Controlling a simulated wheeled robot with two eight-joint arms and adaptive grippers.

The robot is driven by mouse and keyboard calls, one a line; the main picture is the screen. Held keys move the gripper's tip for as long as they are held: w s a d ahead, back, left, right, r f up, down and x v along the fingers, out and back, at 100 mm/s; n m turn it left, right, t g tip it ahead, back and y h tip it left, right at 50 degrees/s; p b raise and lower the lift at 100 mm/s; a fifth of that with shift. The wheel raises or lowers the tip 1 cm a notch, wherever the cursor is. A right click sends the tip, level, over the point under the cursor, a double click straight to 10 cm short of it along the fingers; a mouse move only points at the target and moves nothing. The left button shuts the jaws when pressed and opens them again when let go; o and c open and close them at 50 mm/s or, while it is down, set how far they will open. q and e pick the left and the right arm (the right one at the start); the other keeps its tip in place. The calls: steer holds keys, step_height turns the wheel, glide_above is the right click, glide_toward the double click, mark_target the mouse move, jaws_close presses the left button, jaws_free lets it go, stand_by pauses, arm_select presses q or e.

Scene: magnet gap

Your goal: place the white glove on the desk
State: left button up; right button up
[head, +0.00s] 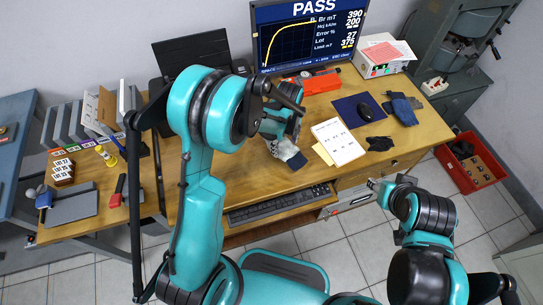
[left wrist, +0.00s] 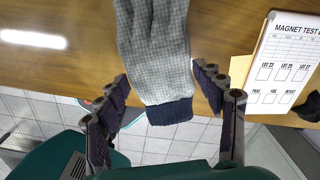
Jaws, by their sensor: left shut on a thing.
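The white glove (head: 287,149) is a pale grey-white knit with a navy cuff. It is at my left gripper (head: 284,128), over the front middle of the desk (head: 240,184). In the left wrist view the glove (left wrist: 158,55) lies between the two fingers of my left gripper (left wrist: 160,85), which is shut on it near the cuff. Its finger end runs out of the top of that view. I cannot tell whether it touches the desk. My right gripper (head: 376,187) is in front of the desk's drawers, away from the glove; its jaws are too small to read.
A white test sheet (head: 338,140) lies just right of the glove. A keyboard (head: 278,205) is below the front edge. A monitor (head: 308,35) stands behind.

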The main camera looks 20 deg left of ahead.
mark_target(274, 159)
arm_select(q)
steer(key=a+f, duration=0.1)
steer(key=a, duration=0.1)
steer(key=s+a+f+b, duration=0.1)
steer(key=shift+a+f, duration=0.3)
steer(key=shift+a, duration=0.05)
step_height(274, 159, down, 4)
steer(key=shift+r+b, duration=0.1)
steer(key=shift+b, duration=0.65)
steer(key=shift+r, duration=0.1)
steer(key=shift+f, duration=0.25)
steer(key=o, duration=1.2)
steer(key=shift+c, duration=0.2)
steer(key=shift+r, duration=0.1)
